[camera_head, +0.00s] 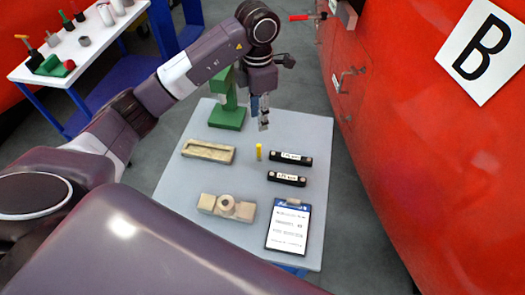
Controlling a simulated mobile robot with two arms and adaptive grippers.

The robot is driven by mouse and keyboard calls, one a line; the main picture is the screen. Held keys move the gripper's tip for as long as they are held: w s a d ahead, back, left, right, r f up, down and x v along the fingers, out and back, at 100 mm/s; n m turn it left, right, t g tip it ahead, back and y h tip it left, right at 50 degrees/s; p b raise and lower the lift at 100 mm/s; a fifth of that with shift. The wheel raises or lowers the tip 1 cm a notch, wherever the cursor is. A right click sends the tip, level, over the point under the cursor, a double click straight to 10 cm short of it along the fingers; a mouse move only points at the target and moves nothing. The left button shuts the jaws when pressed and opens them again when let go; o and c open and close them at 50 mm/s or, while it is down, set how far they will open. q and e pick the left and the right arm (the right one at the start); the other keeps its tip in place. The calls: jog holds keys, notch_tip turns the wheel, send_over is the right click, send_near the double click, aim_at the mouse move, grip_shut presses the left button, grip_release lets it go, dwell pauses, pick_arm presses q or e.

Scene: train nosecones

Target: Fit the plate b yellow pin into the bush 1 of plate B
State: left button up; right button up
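A small yellow pin (259,152) stands upright on the grey table, left of two black bars. My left gripper (264,127) hangs pointing down above the far part of the table, just beyond the pin in the picture. No pin shows in its fingers, and they are too small to tell whether they are open or shut. A white sign with a black letter B (485,45) is on the red curved body at the right. I cannot make out bush 1. My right gripper is not in view.
The grey table (170,195) bears a green stand (228,115), a beige slotted block (208,151), a beige block with a round boss (227,207), labelled black bars (290,157) (287,179) and a clipboard (288,228). A red-handled part (301,17) juts from the red body.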

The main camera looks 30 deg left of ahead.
pick_arm(q)
jog(key=b, duration=0.5)
send_over(259, 145)
notch_tip(259, 145, down, 6)
jog(key=shift+w+f+p, duration=0.15)
jog(key=shift+f+p, duration=0.8)
jog(key=shift+f, duration=0.4)
jog(key=f, duration=0.1)
jog(key=f+p, duration=0.2)
jog(key=f, duration=0.1)
jog(key=shift+s, duration=0.25)
jog(key=shift+f, duration=0.25)
grip_shut()
